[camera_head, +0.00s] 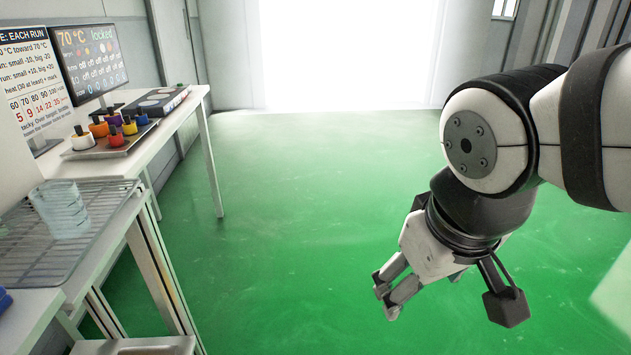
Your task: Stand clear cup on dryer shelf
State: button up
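A clear cup (62,210) stands on a wire rack (28,252) at the left; its glassy wall makes it hard to tell which end is up. I cannot tell from this view whether this rack is the dryer shelf. My gripper (388,299) hangs over the green floor right of centre, far from the cup and rack. Its two fingers point down and left with a gap between them, and nothing shows in them.
A white table (180,118) holds a tray (98,150) of several coloured pots, a dark flat box (157,101) and a screen (88,58) reading 70 °C and locked. A sign (30,85) stands beside it. The green floor (300,190) is clear.

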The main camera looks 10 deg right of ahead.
jog(key=s+m+g+y, duration=0.1)
jog(key=s+g, duration=0.2)
jog(key=s, duration=0.8)
jog(key=shift+s+a, duration=0.2)
jog(key=shift+s, duration=0.2)
notch_tip(320, 180, up, 26)
jog(key=t+p, duration=0.3)
jog(key=p, duration=2.1)
jog(key=shift+d+t, duration=0.25)
jog(key=shift+t, duration=0.05)
